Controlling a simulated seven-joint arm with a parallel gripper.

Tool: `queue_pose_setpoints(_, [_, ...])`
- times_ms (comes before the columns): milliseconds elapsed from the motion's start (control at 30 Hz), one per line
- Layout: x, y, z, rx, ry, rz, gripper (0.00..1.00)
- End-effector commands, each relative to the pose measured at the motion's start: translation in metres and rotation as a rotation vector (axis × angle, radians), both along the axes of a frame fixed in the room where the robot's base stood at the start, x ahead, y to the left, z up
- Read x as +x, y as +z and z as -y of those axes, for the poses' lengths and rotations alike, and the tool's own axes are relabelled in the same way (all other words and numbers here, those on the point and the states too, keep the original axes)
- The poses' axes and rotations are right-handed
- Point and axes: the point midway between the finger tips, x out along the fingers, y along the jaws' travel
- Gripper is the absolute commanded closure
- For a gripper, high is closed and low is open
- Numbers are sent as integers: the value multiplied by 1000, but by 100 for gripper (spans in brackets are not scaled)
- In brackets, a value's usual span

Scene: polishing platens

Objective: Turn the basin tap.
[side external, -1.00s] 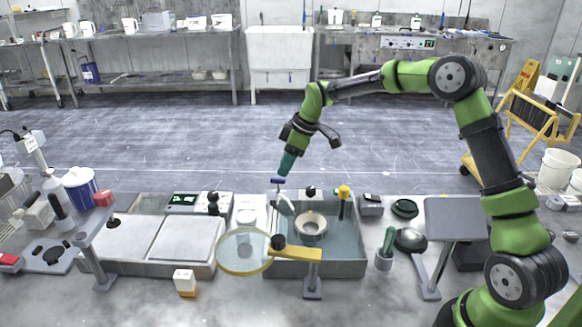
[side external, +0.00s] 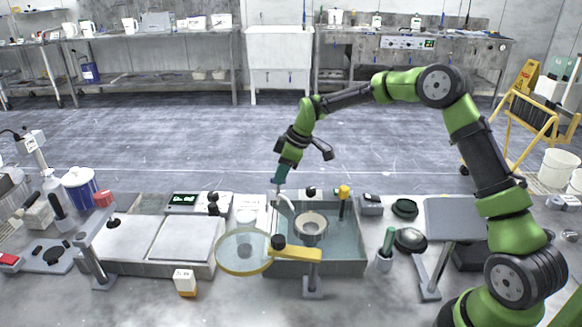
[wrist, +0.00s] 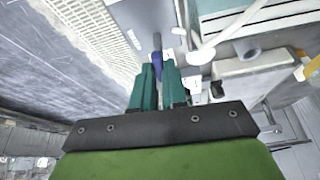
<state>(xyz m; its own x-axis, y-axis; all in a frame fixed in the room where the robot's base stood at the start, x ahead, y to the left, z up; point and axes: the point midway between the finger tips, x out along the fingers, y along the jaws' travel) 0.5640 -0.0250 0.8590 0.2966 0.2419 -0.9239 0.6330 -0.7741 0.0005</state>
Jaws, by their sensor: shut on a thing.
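The basin (side external: 343,267) is a grey tank in the middle of the bench with bluish water inside. Its tap (side external: 286,205) stands at the back left corner, with a pale curved spout. My gripper (side external: 279,184) has come down over the top of the tap and hides the blue handle in the side view. In the wrist view the blue handle (wrist: 157,66) shows between the green fingertips of my gripper (wrist: 158,72), which are shut on it. The pale spout (wrist: 203,55) shows to the right of the fingers.
A bowl-like ring (side external: 310,227) is inside the basin. Flat plates (side external: 185,240) lie to the left.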

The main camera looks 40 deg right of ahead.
Motion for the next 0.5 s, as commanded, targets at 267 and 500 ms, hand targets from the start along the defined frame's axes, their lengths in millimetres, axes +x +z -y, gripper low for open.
queue_pose_setpoints(267, [-1, 0, -1, 0, -29, -1, 100])
queue_pose_setpoints(500, [-2, 0, -2, -2, -151, -1, 100])
